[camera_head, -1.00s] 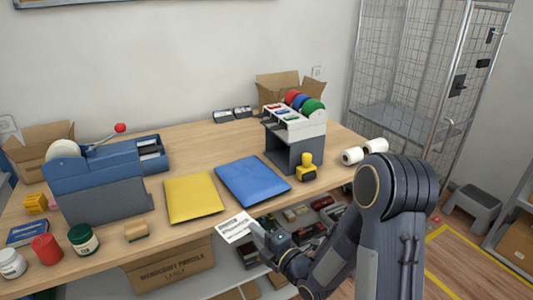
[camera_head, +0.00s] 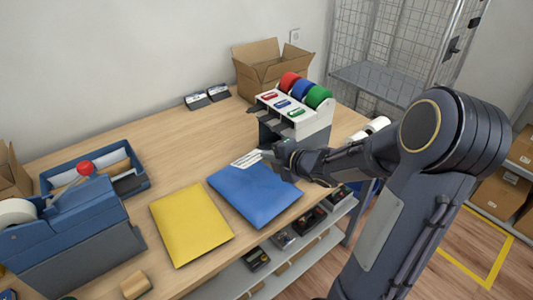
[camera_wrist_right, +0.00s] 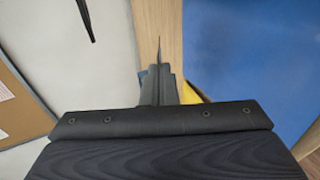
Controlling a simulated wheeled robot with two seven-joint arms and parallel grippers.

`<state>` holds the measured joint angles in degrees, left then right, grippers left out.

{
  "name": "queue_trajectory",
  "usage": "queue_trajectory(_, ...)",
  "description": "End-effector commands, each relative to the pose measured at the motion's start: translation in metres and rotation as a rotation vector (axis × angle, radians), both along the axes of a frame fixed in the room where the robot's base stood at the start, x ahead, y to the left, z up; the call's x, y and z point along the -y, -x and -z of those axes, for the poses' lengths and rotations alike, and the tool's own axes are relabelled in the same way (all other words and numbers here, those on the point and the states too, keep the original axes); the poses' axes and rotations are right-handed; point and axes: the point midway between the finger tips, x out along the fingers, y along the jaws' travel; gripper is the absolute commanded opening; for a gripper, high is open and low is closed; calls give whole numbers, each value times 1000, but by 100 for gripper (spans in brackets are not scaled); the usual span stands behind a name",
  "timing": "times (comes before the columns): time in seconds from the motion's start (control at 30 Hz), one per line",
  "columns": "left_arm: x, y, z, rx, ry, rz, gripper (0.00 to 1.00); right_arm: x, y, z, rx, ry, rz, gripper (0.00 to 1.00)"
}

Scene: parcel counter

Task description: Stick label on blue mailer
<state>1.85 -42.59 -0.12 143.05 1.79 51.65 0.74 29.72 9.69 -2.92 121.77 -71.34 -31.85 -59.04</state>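The blue mailer (camera_head: 252,196) lies flat on the wooden counter, right of a yellow mailer (camera_head: 190,224). It also fills the right of the right wrist view (camera_wrist_right: 255,60). My right gripper (camera_head: 274,157) is shut on a white printed label (camera_head: 247,159) at the far edge of the blue mailer. Whether the label touches the mailer cannot be told. In the right wrist view the fingers (camera_wrist_right: 159,85) stand edge-on, with only a thin sliver beyond their tips. My left gripper is not in view.
A dispenser with red, blue and green rolls (camera_head: 304,91) stands just behind my right gripper. A blue machine with a red knob (camera_head: 75,220) is at left. An open carton (camera_head: 268,68) stands at the back. The counter's middle (camera_head: 180,145) is clear.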

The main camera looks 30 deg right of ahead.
Motion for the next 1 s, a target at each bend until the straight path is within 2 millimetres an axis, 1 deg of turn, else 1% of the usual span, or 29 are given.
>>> queue_trajectory(0.03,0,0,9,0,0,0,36,0,0,10,0,-1,0,0)
queue_trajectory(0.53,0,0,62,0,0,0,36,-1,0,68,1,0,-2,0)
queue_trajectory(0.7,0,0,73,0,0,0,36,-1,0,77,1,0,-2,0)
queue_trajectory(1.0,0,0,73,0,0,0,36,-1,0,77,1,0,-1,0)
